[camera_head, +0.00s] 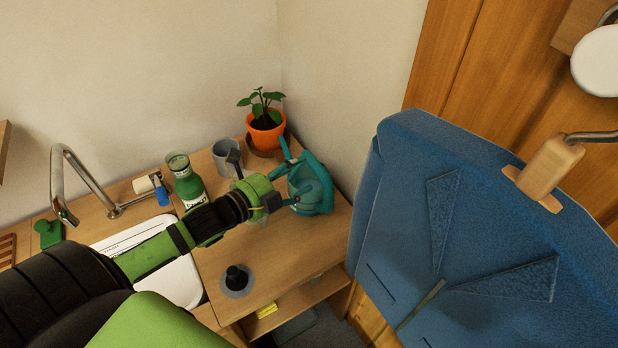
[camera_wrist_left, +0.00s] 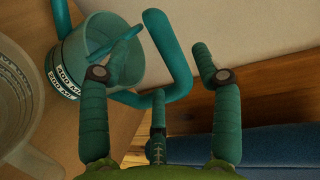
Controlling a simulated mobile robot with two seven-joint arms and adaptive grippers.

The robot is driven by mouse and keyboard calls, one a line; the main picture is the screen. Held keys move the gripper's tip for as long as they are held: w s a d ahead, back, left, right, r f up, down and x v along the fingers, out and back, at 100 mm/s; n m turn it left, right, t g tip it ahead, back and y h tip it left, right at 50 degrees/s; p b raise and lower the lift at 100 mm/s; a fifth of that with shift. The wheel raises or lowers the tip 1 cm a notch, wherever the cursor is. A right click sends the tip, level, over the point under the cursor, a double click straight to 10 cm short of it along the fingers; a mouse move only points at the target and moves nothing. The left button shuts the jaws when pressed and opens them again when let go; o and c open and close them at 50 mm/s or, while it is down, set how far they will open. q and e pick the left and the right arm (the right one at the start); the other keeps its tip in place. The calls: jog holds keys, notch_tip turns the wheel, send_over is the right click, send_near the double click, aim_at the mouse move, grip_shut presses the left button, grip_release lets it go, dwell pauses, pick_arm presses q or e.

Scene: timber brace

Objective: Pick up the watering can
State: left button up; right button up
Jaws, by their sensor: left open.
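The teal watering can (camera_head: 309,192) stands at the right end of the wooden counter, near the wall corner. In the left wrist view its round body (camera_wrist_left: 98,50) with volume labels is at the upper left, and its bent handle (camera_wrist_left: 180,70) reaches across the middle. My left gripper (camera_head: 264,188) is open just left of the can in the head view. In the left wrist view its fingers (camera_wrist_left: 165,62) are spread on both sides of the handle. I cannot tell whether any finger touches it. My right gripper is not in view.
An orange plant pot (camera_head: 266,131) stands behind the can. A grey mug (camera_head: 226,157) and a green jar (camera_head: 186,182) stand to its left. A black-knobbed object (camera_head: 237,280) sits near the front. A blue fabric item (camera_head: 480,230) hangs close on the right.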

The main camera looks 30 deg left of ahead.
aim_at(307, 163)
pick_arm(q)
jog(key=x, duration=0.1)
jog(key=p+x, duration=0.1)
jog(key=x, duration=0.2)
jog(key=shift+w+a+r, duration=0.15)
jog(key=shift+w+r, duration=0.05)
jog(key=shift+w, duration=0.15)
jog(key=shift+w+d+f, duration=0.2)
jog(key=shift+w+d, duration=0.1)
jog(key=shift+w, duration=0.25)
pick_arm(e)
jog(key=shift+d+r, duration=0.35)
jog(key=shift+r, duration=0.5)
pick_arm(q)
jog(key=shift+c, duration=0.4)
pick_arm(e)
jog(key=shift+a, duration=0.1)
pick_arm(q)
grip_shut()
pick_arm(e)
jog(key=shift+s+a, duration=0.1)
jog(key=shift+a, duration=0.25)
